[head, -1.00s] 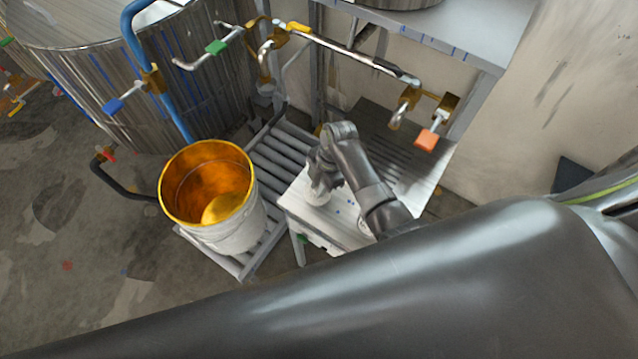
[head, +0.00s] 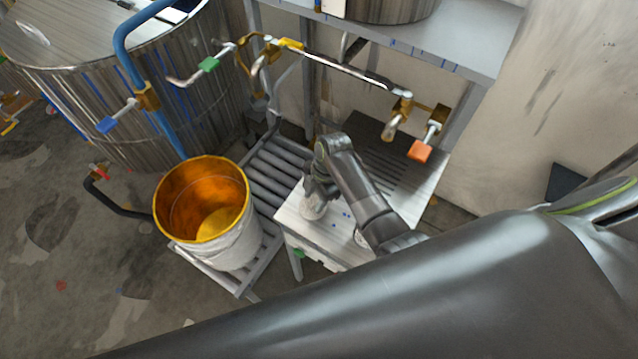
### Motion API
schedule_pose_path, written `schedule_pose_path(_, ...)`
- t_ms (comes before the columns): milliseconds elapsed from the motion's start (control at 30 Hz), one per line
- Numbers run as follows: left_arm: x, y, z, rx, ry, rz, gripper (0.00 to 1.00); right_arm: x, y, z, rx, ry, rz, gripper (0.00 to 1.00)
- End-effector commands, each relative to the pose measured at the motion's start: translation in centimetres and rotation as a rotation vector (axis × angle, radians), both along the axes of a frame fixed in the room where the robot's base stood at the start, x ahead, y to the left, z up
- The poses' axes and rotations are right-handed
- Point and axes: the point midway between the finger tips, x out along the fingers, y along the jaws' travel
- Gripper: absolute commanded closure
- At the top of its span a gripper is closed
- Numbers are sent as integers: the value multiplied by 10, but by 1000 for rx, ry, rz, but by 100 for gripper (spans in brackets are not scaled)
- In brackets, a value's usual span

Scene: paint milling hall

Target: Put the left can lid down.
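An open pail (head: 235,248) stands upright on the roller track at left centre. Its inside is amber-gold and its outside whitish, and no lid covers its mouth. My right gripper (head: 315,196) is low over the white top of a small table (head: 340,252), right of the pail. A pale rounded thing (head: 313,211) shows right under the gripper. I cannot tell if it is a lid, or if the fingers hold it. The fingers are too small and dark to read. My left gripper is not in view.
A roller track (head: 272,172) runs beside the table. A large steel tank (head: 75,95) stands at the back left, with a blue pipe (head: 135,70). A grey shelf (head: 455,45) is behind.

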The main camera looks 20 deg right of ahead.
Motion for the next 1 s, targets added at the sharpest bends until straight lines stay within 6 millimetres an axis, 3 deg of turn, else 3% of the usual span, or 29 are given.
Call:
schedule_pose_path(600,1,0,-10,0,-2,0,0,7,-27,98,-1,-3,-1,61)
schedule_pose_path(1000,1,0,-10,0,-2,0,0,7,-30,109,0,-1,0,61)
